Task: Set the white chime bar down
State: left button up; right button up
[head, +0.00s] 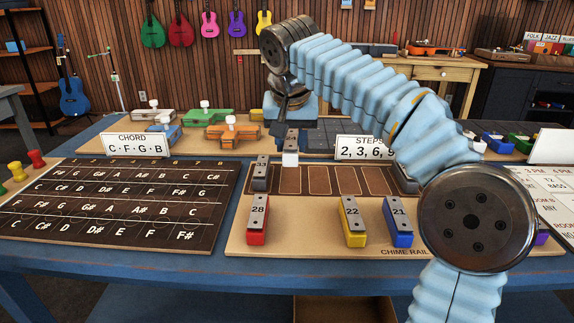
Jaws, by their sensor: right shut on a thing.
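The white chime bar (290,159) has a white front end and a grey metal top with a number that looks like 24. It is over or in the second slot from the left of the dark chime rail (318,180); I cannot tell whether it touches the rail. My right gripper (290,128) is shut on it from above, with its fingertips partly hidden. A grey-topped chime bar (261,173) stands just left of it, in the leftmost slot. The slots to the right of the white bar look empty. My left gripper is not in view.
On the wooden board in front of the rail stand a red bar 28 (258,220), a yellow bar 22 (353,221) and a blue bar 21 (398,222). A STEPS card (362,148) stands behind the rail. A dark note chart (115,205) lies at left.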

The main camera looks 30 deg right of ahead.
aim_at(291, 176)
jog(key=w+f, duration=0.1)
jog(key=w+d+f, duration=0.1)
jog(key=f, duration=0.1)
jog(key=shift+d+f, duration=0.1)
jog(key=shift+d, duration=0.05)
jog(key=x, duration=0.5)
jog(key=shift+s+b, duration=0.1)
jog(key=shift+b, duration=0.25)
jog(key=shift+f, duration=0.25)
jog(key=shift+f, duration=0.25)
jog(key=o, duration=1.1)
jog(key=shift+c, duration=0.2)
